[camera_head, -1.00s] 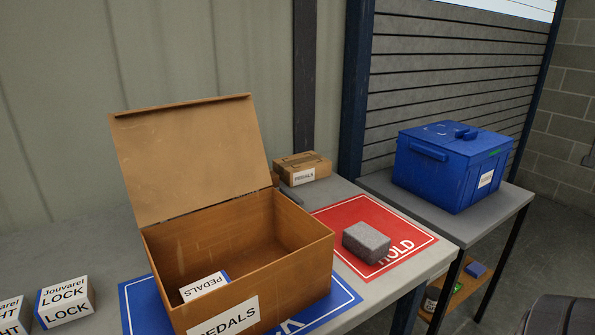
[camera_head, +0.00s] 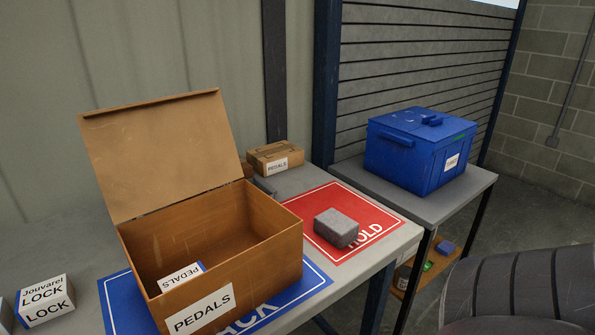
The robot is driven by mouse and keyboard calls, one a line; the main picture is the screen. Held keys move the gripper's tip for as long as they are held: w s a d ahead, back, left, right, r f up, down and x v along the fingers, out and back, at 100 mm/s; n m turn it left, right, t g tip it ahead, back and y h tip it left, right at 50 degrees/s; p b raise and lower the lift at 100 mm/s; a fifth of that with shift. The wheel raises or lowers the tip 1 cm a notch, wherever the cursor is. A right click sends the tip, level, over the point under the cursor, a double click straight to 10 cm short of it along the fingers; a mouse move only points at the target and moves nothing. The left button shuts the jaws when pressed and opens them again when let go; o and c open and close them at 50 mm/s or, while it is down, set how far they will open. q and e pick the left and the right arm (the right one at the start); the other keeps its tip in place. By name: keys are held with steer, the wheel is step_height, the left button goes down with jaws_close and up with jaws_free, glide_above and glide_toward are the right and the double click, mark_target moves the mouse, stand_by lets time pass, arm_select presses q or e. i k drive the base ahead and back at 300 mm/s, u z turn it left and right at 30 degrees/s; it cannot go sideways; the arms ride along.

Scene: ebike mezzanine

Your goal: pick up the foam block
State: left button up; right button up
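The foam block (camera_head: 336,228) is a grey, rough-looking block. It lies on the red HOLD mat (camera_head: 322,204) on the grey table, to the right of the open brown PEDALS box. No gripper shows in the head view. A dark, ribbed part of my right arm (camera_head: 520,285) fills the lower right corner, well to the right of the block. Nothing touches the block.
The open PEDALS box (camera_head: 280,247) stands on a blue mat (camera_head: 314,277) with a small PEDALS carton inside. A closed PEDALS carton (camera_head: 268,157) is behind. A LOCK carton (camera_head: 44,299) is at left. A blue lidded bin (camera_head: 402,165) stands on a side table (camera_head: 466,189).

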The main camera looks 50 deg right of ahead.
mark_target(338, 229)
steer(key=z, duration=3.75)
steer(key=i, duration=1.9)
steer(key=u, duration=3.2)
